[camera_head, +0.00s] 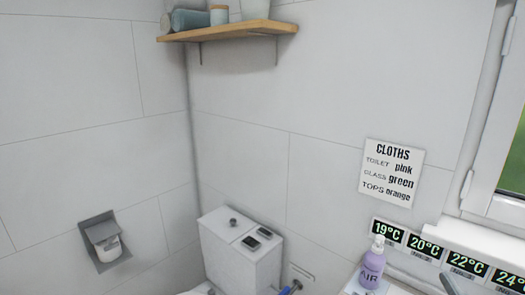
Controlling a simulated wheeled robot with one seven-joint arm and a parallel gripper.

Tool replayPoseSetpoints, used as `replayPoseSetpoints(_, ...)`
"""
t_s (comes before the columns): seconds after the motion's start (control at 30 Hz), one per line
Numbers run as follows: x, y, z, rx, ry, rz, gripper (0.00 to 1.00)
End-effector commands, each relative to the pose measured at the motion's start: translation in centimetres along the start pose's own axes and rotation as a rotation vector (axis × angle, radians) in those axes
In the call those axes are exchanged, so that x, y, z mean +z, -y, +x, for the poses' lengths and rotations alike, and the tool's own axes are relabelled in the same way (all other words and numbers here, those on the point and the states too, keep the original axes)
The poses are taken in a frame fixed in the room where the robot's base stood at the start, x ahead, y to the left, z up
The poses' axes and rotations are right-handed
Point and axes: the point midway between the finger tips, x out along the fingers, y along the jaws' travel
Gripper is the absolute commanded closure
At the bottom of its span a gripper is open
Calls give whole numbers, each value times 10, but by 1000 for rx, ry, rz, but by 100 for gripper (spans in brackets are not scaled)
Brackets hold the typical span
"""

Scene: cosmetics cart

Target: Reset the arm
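My arm and my gripper are not recognisable in the head view. Whether the gripper is open or shut does not show. The task names no other object.
A white toilet cistern (243,258) stands in the corner, with two small dark items on its lid. A purple AIR bottle (372,264) stands at the lower right. A wooden shelf (228,31), a paper holder (103,240) and a CLOTHS sign (391,172) are on the walls. A window (502,150) is at right.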

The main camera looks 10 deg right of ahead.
Motion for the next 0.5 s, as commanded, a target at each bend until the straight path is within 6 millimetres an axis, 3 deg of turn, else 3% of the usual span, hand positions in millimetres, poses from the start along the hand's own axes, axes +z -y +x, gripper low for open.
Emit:
replayPoseSetpoints(0.03,9,11,-21,-35,28,4,0)
replayPoseSetpoints(0.2,24,42,-83,-118,104,50,0)
replayPoseSetpoints(0.5,44,77,-199,-171,349,211,0)
